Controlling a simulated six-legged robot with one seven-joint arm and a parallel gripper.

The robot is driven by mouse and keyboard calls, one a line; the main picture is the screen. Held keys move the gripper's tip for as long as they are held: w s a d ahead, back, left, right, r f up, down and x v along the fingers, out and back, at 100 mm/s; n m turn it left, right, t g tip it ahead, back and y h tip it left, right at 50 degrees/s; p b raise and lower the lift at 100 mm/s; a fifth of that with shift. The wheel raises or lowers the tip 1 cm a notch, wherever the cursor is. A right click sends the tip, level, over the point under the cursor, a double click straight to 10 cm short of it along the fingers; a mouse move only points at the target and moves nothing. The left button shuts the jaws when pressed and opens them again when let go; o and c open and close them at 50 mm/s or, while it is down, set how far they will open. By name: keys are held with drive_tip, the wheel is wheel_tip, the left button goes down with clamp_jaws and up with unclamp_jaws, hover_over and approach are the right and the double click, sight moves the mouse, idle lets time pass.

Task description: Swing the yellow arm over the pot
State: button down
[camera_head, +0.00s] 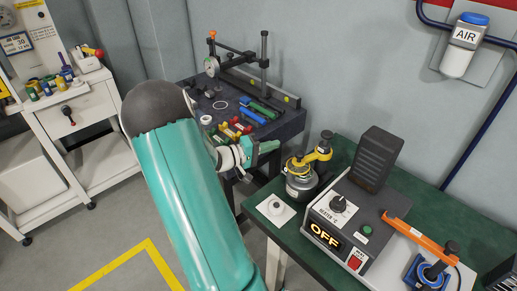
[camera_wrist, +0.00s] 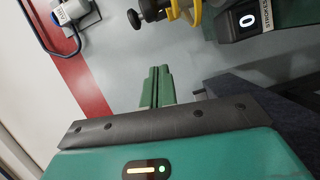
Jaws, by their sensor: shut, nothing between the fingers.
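The yellow arm (camera_head: 313,156) is on the green bench, joined near a dark upright knob at its back right. It shows from another angle at the top of the wrist view (camera_wrist: 191,18), beside a black knob. A squat grey metal pot (camera_head: 301,187) stands just below and in front of the yellow arm; its top is partly hidden, so I cannot tell how far the arm overlaps it. My gripper (camera_head: 270,147) is left of the yellow arm and apart from it. Its green fingers (camera_wrist: 158,88) are together and empty in the wrist view.
A heater box (camera_head: 335,232) reading OFF stands right of the pot, with a dark vented box (camera_head: 376,158) behind. A white pad (camera_head: 275,209) lies in front of the pot. A dark table (camera_head: 285,125) with several tools is behind my gripper. An orange lever (camera_head: 425,237) is far right.

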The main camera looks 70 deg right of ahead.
sight(301, 157)
drive_tip(key=s, duration=0.5)
drive_tip(key=shift+s+f, duration=0.15)
drive_tip(key=shift+f, duration=0.15)
drive_tip(key=shift+s+a, duration=1.1)
drive_tip(key=shift+s, duration=0.1)
drive_tip(key=shift+s+a, duration=0.15)
drive_tip(key=shift+s, duration=0.15)
